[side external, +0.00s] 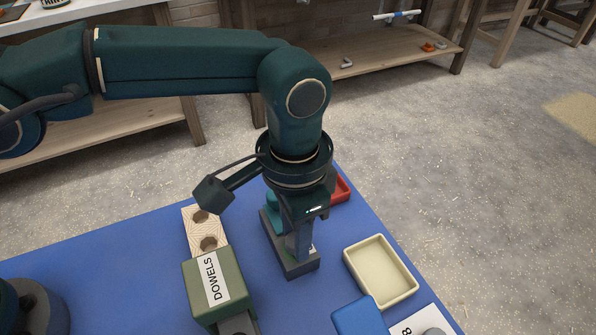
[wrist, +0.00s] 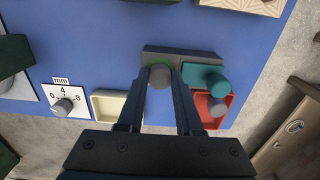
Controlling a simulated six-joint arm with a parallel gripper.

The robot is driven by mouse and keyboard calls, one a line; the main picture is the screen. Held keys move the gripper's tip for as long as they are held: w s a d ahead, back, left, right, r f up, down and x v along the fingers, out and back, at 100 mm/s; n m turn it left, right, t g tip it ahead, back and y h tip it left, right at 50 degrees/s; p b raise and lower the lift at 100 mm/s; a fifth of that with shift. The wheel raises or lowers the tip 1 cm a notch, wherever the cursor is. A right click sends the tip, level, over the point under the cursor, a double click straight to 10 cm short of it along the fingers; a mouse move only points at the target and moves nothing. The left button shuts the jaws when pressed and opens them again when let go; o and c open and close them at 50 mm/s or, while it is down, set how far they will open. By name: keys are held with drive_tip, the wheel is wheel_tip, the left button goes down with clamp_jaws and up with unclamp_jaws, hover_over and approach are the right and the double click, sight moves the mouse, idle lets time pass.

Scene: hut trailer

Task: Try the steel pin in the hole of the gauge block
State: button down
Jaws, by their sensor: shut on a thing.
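The gauge block (side external: 300,268) is a long dark grey block on the blue table, below my gripper (side external: 298,245). It also shows in the wrist view (wrist: 203,54). My gripper (wrist: 160,84) points down and is shut on the steel pin (wrist: 159,77), a grey cylinder seen end-on between the fingertips. The pin is over the block, with a green edge showing just beyond it. The fingers hide the hole and the pin's lower end, so I cannot tell whether the pin is inside.
A teal block with a peg (wrist: 205,78) stands close beside the gauge block. A red tray (wrist: 228,97) holds a grey piece. A cream tray (side external: 381,271), a green DOWELS box (side external: 200,272), a wooden holed block (side external: 189,216) and a mm dial card (wrist: 80,96) stand around.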

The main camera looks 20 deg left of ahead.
drive_tip(key=shift+f, duration=0.5)
idle(0.3)
drive_tip(key=shift+c, duration=2.4)
unclamp_jaws()
drive_tip(key=shift+w, duration=0.1)
drive_tip(key=shift+r, duration=2.6)
